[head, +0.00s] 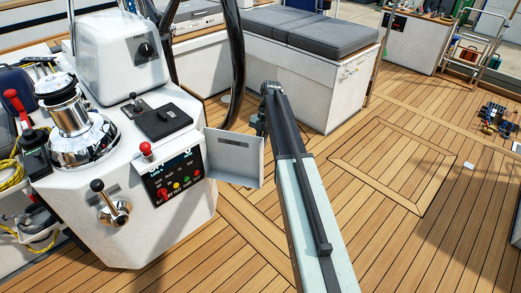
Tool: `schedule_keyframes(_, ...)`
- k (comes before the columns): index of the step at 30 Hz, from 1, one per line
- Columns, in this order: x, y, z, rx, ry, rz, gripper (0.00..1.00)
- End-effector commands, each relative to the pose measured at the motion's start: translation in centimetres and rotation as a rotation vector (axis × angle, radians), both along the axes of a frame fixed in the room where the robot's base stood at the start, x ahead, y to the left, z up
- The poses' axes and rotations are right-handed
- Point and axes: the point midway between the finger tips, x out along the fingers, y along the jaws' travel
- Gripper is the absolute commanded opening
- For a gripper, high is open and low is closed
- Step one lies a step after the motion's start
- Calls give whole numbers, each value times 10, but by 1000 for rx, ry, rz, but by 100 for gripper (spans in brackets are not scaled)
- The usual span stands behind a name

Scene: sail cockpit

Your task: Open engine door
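A small white door (222,172) with a dark label strip stands swung out from the right side of the engine panel (176,177) on the white console. The panel is uncovered and shows a red-topped knob and several coloured buttons. My gripper (261,126) hangs at the far end of my raised arm, just past the door's upper right corner in the head view. It is small, dark and partly hidden by the arm, so its fingers and any contact with the door cannot be made out.
The white console (130,240) carries a chrome winch (78,130), a throttle lever (108,205) and a black lever box (160,120). A grey-cushioned bench (310,80) stands behind my arm. Open teak deck (420,240) lies to the right, with a flush hatch (392,165).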

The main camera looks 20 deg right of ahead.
Motion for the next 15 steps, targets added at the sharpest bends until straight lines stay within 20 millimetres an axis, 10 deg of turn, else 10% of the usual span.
schedule_keyframes(15, 2, 9, 0, 8, -3, 7, 18)
